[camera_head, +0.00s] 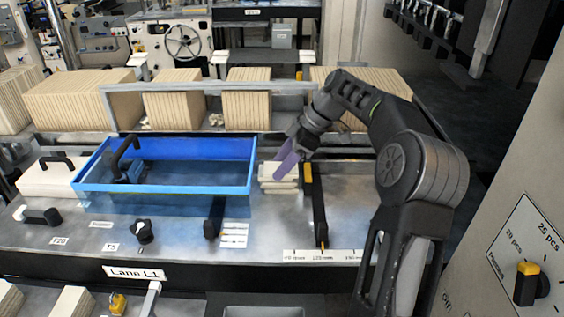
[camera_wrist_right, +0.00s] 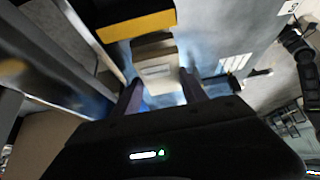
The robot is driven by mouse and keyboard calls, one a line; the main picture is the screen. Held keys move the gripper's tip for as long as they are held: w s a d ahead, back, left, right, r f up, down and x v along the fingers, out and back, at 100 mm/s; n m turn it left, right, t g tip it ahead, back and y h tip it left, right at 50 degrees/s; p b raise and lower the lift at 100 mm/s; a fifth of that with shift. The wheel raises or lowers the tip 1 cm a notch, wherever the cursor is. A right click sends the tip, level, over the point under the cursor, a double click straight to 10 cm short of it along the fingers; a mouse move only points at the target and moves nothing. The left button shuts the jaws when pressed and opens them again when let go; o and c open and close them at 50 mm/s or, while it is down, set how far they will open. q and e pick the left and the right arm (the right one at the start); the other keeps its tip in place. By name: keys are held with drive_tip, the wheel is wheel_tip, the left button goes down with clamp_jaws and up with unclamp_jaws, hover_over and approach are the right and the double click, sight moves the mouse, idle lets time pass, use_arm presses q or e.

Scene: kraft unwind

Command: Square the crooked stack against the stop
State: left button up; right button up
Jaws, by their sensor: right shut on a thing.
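The crooked stack (camera_head: 279,186) is a small pile of pale layers on the metal table, its layers slightly out of line. The stop (camera_head: 317,211), a black bar with a yellow end, stands just right of it. The stack (camera_wrist_right: 157,68) and the stop's yellow part (camera_wrist_right: 137,25) also show in the right wrist view. My right gripper (camera_head: 287,163) reaches down at the stack from the back right. Its purple fingers (camera_wrist_right: 162,92) are shut on the stack, one at either side; their exact contact is hard to see. My left gripper is out of view.
A blue tray (camera_head: 215,190) stands left of the stack. A grey rail (camera_head: 210,87) with several upright pale stacks runs behind. Bare table lies right of the stop.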

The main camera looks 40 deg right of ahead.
drive_tip(key=shift+s+d, duration=0.8)
drive_tip(key=shift+d, duration=0.15)
idle(2.4)
drive_tip(key=shift+w+a+f+b, duration=0.1)
drive_tip(key=shift+a+f+b, duration=0.05)
drive_tip(key=shift+b, duration=0.2)
drive_tip(key=o, duration=1.6)
drive_tip(key=shift+a, duration=0.1)
